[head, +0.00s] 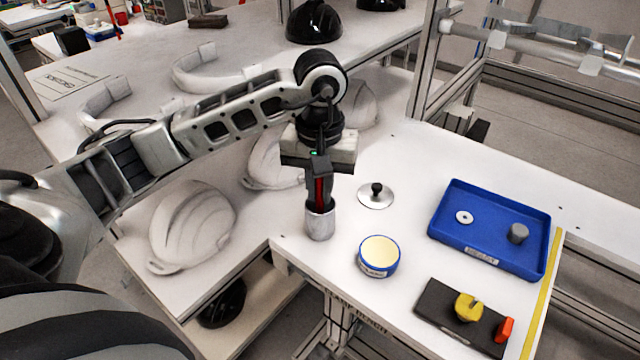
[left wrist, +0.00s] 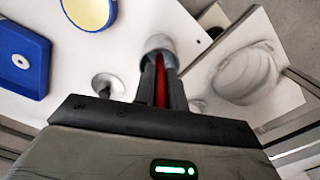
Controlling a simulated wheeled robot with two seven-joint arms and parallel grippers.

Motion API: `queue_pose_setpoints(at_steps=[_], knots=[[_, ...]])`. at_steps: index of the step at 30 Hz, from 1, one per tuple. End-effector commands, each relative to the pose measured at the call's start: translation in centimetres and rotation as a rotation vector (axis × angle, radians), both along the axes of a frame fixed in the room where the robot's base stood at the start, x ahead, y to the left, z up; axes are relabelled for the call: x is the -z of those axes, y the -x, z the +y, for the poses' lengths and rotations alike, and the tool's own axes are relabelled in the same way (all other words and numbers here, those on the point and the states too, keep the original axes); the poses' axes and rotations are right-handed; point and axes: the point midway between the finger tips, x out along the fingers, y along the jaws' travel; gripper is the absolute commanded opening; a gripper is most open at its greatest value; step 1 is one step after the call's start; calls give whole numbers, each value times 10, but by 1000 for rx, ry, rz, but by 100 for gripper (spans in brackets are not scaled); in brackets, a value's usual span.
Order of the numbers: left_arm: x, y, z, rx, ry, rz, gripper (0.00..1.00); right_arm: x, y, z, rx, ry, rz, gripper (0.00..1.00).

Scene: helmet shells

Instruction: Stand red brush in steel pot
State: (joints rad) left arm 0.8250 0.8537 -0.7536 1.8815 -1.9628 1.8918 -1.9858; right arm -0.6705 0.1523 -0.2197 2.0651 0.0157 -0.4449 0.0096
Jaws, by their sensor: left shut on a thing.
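The steel pot (head: 320,225) stands upright on the white bench near its left corner. The red brush (head: 320,192) is upright between the fingers of my left gripper (head: 319,195), directly over the pot, and its lower end is hidden at the pot's mouth. My left gripper is shut on the brush. In the left wrist view the red brush (left wrist: 160,82) runs between the fingers toward the steel pot (left wrist: 158,44). I cannot tell how deep the brush sits in the pot. My right gripper is not in view.
A round blue tin (head: 378,257) with a cream top and a silver lid with black knob (head: 375,196) stand close by. A blue tray (head: 480,255) holds a white washer and grey cylinder. A black board (head: 440,310) lies in front. White helmet shells (head: 190,225) lie left.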

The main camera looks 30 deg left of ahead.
Motion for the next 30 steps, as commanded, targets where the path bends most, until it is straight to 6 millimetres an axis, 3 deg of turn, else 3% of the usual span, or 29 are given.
queue_pose_setpoints(at_steps=[10, 11, 13, 25, 30], knots=[[6, 0, 0, 0, 0, -1, 0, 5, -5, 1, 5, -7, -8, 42], [4, 0, 0, 0, 0, -1, 18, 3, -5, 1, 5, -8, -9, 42], [3, 0, 0, 0, 0, 0, 34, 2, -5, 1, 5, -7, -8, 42], [-5, -1, 0, 0, 0, -3, 34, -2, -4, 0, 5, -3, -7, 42], [-35, -2, 0, 0, 0, -8, 34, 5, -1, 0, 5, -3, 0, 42]])
